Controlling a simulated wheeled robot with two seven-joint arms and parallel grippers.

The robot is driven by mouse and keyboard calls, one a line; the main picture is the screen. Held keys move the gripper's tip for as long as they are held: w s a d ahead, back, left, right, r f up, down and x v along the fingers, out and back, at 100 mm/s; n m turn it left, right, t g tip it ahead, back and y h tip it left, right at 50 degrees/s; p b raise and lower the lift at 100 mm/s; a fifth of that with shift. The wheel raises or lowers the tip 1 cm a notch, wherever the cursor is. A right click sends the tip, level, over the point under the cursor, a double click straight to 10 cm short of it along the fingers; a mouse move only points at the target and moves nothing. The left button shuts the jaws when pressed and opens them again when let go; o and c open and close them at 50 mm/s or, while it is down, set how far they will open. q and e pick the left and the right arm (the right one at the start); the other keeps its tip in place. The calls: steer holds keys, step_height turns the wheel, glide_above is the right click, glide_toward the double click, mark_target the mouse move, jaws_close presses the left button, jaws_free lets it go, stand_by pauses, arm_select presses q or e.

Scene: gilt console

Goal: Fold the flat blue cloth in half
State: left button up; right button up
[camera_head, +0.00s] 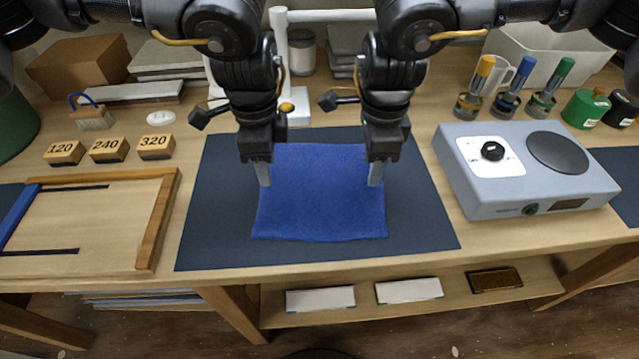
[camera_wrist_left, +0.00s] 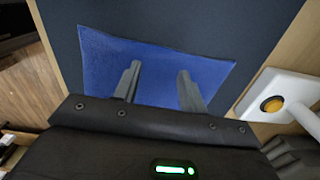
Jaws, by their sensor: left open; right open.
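The blue cloth (camera_head: 320,200) lies flat and unfolded on a dark mat (camera_head: 420,220) on the table. It also shows in the left wrist view (camera_wrist_left: 155,65). My left gripper (camera_head: 264,180) points down at the cloth's left side, above its middle. In the left wrist view, its two fingers (camera_wrist_left: 158,80) are apart with only cloth surface visible between them. My right gripper (camera_head: 375,178) points down at the cloth's right side and is open. Whether the fingertips touch the cloth is hard to tell. The grippers partly hide the cloth's far corners.
A grey hot plate (camera_head: 500,200) stands to the right of the mat. A wooden frame (camera_head: 155,225) and several numbered blocks (camera_head: 108,150) are at the left. Several brushes in jars (camera_head: 507,103) stand at the back right. A white stand (camera_head: 296,105) is behind the cloth.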

arm_select(q)
steer(key=shift+f, duration=1.6)
arm_select(e)
steer(key=shift+f, duration=1.65)
arm_select(q)
steer(key=shift+f, duration=0.25)
arm_select(e)
steer(key=shift+f, duration=0.2)
arm_select(q)
steer(key=shift+r, duration=0.1)
steer(key=shift+c, duration=0.2)
arm_select(e)
steer(key=shift+r, duration=0.1)
steer(key=shift+c, duration=0.2)
arm_select(q)
steer(key=shift+s, duration=0.1)
jaws_close()
arm_select(e)
steer(key=shift+s, duration=0.1)
jaws_close()
